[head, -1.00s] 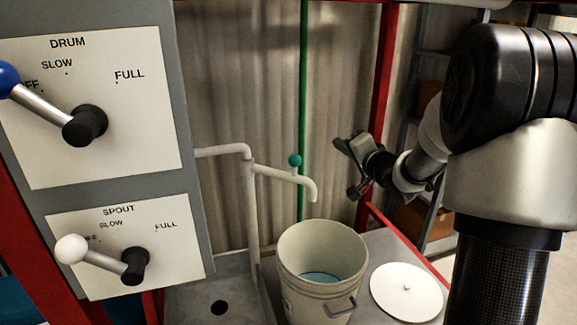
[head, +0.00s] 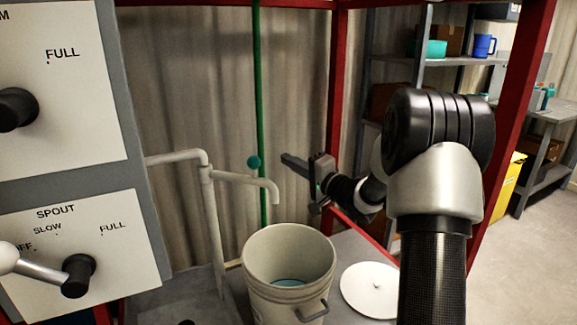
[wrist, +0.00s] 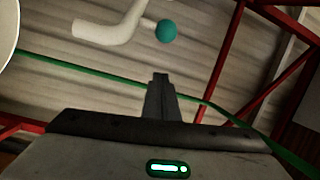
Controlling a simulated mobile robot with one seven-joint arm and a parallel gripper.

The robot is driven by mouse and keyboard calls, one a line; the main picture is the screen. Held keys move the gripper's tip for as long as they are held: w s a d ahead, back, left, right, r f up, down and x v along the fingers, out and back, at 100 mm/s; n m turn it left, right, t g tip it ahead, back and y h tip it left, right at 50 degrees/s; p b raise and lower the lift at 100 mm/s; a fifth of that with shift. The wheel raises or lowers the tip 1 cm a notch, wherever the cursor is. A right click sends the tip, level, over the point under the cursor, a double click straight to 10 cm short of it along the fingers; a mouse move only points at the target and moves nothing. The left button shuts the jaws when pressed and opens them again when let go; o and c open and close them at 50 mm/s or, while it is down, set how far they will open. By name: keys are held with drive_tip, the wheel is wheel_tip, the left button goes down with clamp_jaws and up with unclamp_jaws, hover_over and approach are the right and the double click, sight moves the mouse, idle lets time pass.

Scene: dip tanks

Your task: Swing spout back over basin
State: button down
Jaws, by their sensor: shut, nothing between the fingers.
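The white spout (head: 244,179) branches from an upright pipe, and its down-bent end is above the cream bucket (head: 257,262). The bucket holds some teal liquid. A teal knob (head: 254,162) is by the spout; it also shows in the wrist view (wrist: 166,31), joined to the spout (wrist: 112,29) by a short stem. The basin (head: 207,299) is grey, at the lower left below the upright pipe, partly cut off. My gripper (head: 284,157) is shut and empty, its fingers pointing left, to the right of the knob and apart from it. In the wrist view the fingertips (wrist: 160,76) are below the knob.
A white round lid (head: 372,287) lies right of the bucket. A green upright pipe (head: 258,80) stands behind the spout. Red frame posts (head: 333,80) are close to my arm. The SPOUT lever (head: 40,271) and its panel are at left.

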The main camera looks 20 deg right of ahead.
drive_tip(key=w+a+b, duration=0.2)
drive_tip(key=w+a, duration=0.1)
drive_tip(key=a, duration=0.3)
drive_tip(key=shift+w+f+b, duration=0.15)
drive_tip(key=shift+w+b, duration=0.15)
drive_tip(key=shift+b, duration=0.1)
drive_tip(key=shift+s, duration=0.1)
